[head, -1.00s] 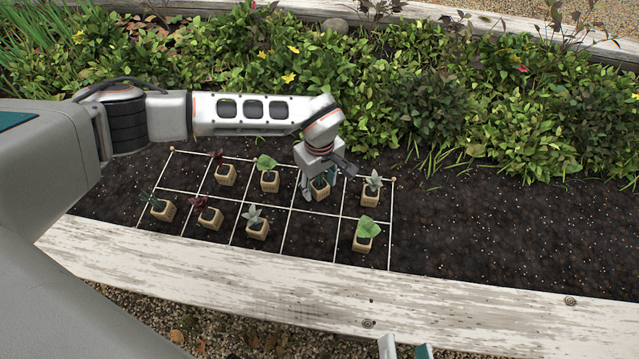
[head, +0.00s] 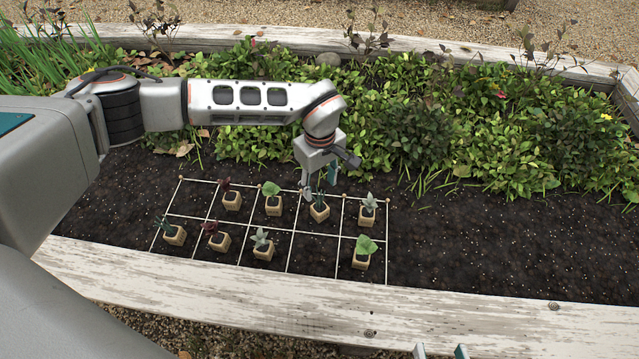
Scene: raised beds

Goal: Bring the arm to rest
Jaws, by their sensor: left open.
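My left gripper (head: 319,188) is open, pointing down just above a wooden-coloured potted seedling (head: 319,213) in the back row of the white string grid (head: 315,234). One fingertip is left of its leaves, the teal-padded one right of them; I cannot tell if they touch the leaves. The pot stands on the soil, clear of the fingers.
Several other potted seedlings stand in the grid, including a green one (head: 361,260) front right. The back-left and a front cell are empty. Dense plants (head: 440,120) grow behind; a weathered white plank (head: 270,312) edges the bed. Bare soil (head: 500,235) lies right.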

